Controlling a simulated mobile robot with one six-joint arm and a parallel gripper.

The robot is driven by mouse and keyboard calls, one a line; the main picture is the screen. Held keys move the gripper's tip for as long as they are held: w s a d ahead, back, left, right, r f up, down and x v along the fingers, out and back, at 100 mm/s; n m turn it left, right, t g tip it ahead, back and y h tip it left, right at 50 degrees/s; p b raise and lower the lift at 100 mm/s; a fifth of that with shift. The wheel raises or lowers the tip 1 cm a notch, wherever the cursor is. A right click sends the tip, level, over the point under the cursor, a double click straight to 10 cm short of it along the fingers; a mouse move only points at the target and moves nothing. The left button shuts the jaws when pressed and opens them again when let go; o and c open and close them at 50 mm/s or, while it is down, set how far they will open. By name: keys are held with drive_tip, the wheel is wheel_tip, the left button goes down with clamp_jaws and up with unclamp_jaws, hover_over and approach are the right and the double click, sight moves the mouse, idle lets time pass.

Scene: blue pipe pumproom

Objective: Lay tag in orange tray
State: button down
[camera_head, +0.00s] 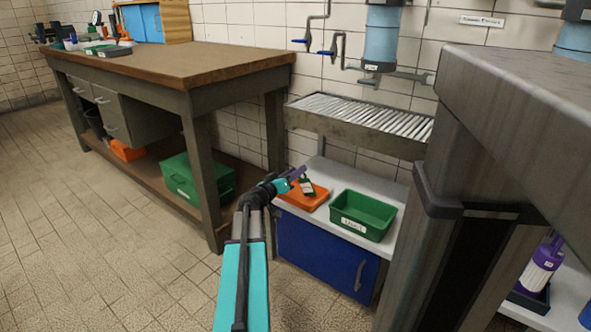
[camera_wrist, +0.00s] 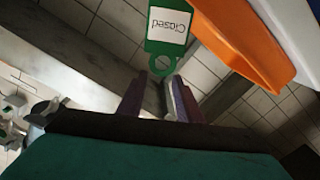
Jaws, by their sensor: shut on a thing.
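A green tag with a white "Closed" label (camera_wrist: 168,24) hangs at the tips of my gripper (camera_wrist: 162,78) in the wrist view. The purple fingers are shut on its holed end. In the head view my gripper (camera_head: 299,173) is over the shallow orange tray (camera_head: 314,203), and the tag (camera_head: 307,187) shows against that tray. The orange tray (camera_wrist: 236,42) is right of the tag in the wrist view, where the two look apart. I cannot tell the tag's exact height over the tray.
A green labelled bin (camera_head: 363,212) stands right of the orange tray on the white top of a blue cabinet (camera_head: 325,255). A metal roller shelf (camera_head: 360,120) is above and behind. A workbench (camera_head: 180,65) stands left, and a large grey structure (camera_head: 520,130) blocks the right.

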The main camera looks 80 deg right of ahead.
drive_tip(key=shift+f, duration=0.35)
drive_tip(key=c, duration=1.2)
unclamp_jaws()
drive_tip(key=shift+f, duration=0.1)
drive_tip(key=p+v, duration=0.2)
drive_tip(key=v, duration=1.1)
drive_tip(key=shift+w+a+p, duration=0.15)
drive_tip(key=shift+a+p, duration=0.2)
drive_tip(key=shift+p, duration=0.05)
